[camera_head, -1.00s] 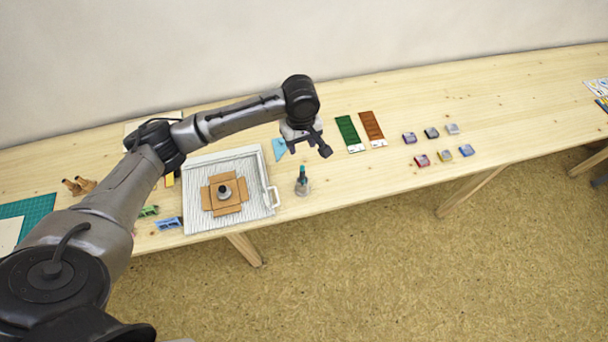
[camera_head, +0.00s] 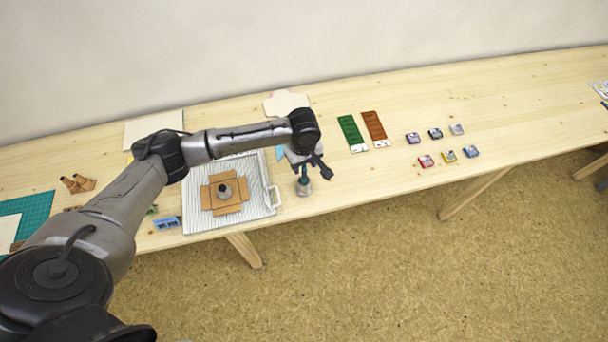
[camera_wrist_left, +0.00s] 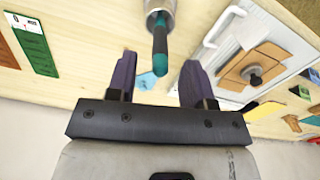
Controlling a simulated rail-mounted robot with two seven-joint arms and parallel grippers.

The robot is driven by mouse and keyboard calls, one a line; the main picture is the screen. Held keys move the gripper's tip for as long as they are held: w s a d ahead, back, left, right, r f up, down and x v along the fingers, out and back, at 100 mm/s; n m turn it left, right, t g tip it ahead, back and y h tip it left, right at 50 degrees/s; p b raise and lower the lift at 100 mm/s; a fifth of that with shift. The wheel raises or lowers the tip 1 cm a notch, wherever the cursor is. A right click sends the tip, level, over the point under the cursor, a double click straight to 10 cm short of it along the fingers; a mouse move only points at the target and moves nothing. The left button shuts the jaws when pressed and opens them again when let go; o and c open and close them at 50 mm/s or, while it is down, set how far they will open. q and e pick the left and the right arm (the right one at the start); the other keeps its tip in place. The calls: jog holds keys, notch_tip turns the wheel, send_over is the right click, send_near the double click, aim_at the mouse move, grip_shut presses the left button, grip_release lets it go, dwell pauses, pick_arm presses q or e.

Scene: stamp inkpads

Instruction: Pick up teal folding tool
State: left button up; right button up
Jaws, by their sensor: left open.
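The teal folding tool (camera_head: 304,179) stands upright in a small grey metal cup (camera_head: 304,190) to the right of the white tray. In the left wrist view the tool (camera_wrist_left: 160,45) points out of the cup (camera_wrist_left: 158,8) toward my fingers. My left gripper (camera_head: 316,166) is above the cup and partly covers the tool in the head view. In the left wrist view the gripper (camera_wrist_left: 158,76) is open and empty, with the tool's end near the gap between its two fingers. I cannot tell whether they touch. My right gripper is not in view.
A white ribbed tray (camera_head: 266,206) holds an unfolded cardboard box (camera_head: 226,206) with a grey object on it. A light blue piece (camera_head: 280,154) lies behind my gripper. Green (camera_head: 350,132) and brown (camera_head: 374,127) racks and several inkpads lie right. The table's front edge is close to the cup.

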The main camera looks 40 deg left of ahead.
aim_at(304, 170)
pick_arm(q)
jog(key=shift+d+f, duration=0.1)
jog(key=shift+f, duration=1.5)
jog(key=shift+c, duration=0.2)
grip_shut()
